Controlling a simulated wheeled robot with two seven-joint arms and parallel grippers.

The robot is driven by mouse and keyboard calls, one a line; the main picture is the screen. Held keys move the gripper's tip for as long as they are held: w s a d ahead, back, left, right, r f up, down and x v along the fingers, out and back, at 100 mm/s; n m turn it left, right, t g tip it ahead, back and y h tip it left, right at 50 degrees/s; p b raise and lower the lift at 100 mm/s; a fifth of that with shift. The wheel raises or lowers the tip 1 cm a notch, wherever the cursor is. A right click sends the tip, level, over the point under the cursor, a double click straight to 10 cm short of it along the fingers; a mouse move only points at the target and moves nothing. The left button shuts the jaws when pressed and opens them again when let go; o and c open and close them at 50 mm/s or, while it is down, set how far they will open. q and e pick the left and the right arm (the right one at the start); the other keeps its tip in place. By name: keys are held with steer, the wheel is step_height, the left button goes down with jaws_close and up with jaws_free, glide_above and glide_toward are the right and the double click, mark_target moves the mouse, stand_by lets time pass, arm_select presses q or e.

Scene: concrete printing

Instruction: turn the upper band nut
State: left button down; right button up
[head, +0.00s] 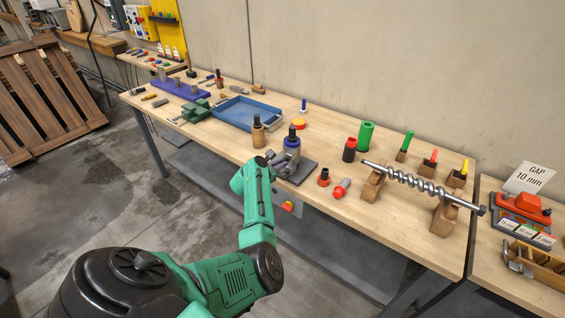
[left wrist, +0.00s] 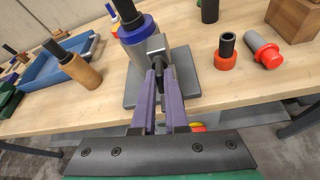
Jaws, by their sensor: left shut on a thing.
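A grey cylinder with a blue collar (head: 291,143) and a black top stands upright on a dark grey plate (head: 303,173) at the table's front edge. In the left wrist view the blue collar (left wrist: 138,30) is at top centre, with a metal lug (left wrist: 156,44) on its near side. My left gripper (head: 277,159) reaches the near side of this cylinder. In the left wrist view its two fingers (left wrist: 158,74) are close together around a small dark nut-like piece below the lug. The fingertips partly hide this piece, so I cannot tell which nut it is. My right gripper is not in view.
A wooden cylinder with a black top (head: 258,133) stands just left. A black-and-red piece (head: 324,177) and a red-and-grey piece (head: 341,189) are close on the right. A steel auger (head: 412,182) lies on wooden blocks. A blue tray (head: 246,113) is behind.

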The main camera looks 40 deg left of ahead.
arm_select(q)
steer(key=n+h, duration=0.1)
steer(key=n, duration=0.1)
steer(key=n+h, duration=0.2)
steer(key=a+n+h, duration=0.1)
steer(key=n+h, duration=0.1)
steer(key=n, duration=0.1)
steer(key=shift+t, duration=0.3)
